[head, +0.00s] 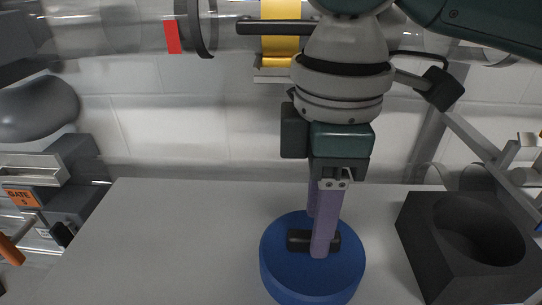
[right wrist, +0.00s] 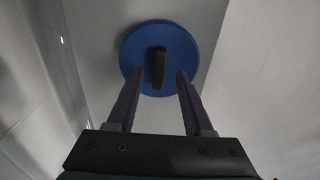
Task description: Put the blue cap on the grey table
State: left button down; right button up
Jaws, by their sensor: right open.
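The blue cap (head: 283,270) is a round disc with a black bar handle (head: 298,238) on top. It lies flat on the grey table (head: 150,240), near the front in the head view. My right gripper (head: 315,235) points down at the cap, with its purple fingers over the handle. In the right wrist view the blue cap (right wrist: 184,40) lies ahead of the open fingers (right wrist: 158,75), and the handle (right wrist: 156,68) stands between their tips. I cannot tell whether the fingers touch it. My left gripper is not in view.
A black block with a round hollow (head: 430,250) stands at the table's right. A clear tube (head: 130,25) with a yellow band (head: 281,30) runs along the wall behind. An orange "GATE" label (head: 22,197) is at the left. The table's left part is clear.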

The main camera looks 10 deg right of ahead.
notch_tip(320, 180, up, 10)
jog(key=p, duration=0.4)
jog(key=s+a+f+m+t+y, duration=0.2)
jog(key=s+a+f+m+y, duration=0.25)
jog(key=s+a+f, duration=0.2)
jog(key=s+d+f+m+h, duration=0.2)
jog(key=s+d+m, duration=0.2)
jog(key=d, duration=0.3)
jog(key=s+d+f+m+t+h, duration=0.1)
jog(key=s+d+f+m+h, duration=0.1)
jog(key=s+d+m, duration=0.2)
jog(key=s+d, duration=0.1)
jog(key=d, duration=0.2)
jog(key=shift+t, duration=0.3)
jog(key=shift+a+f, duration=0.1)
jog(key=shift+f, duration=0.05)
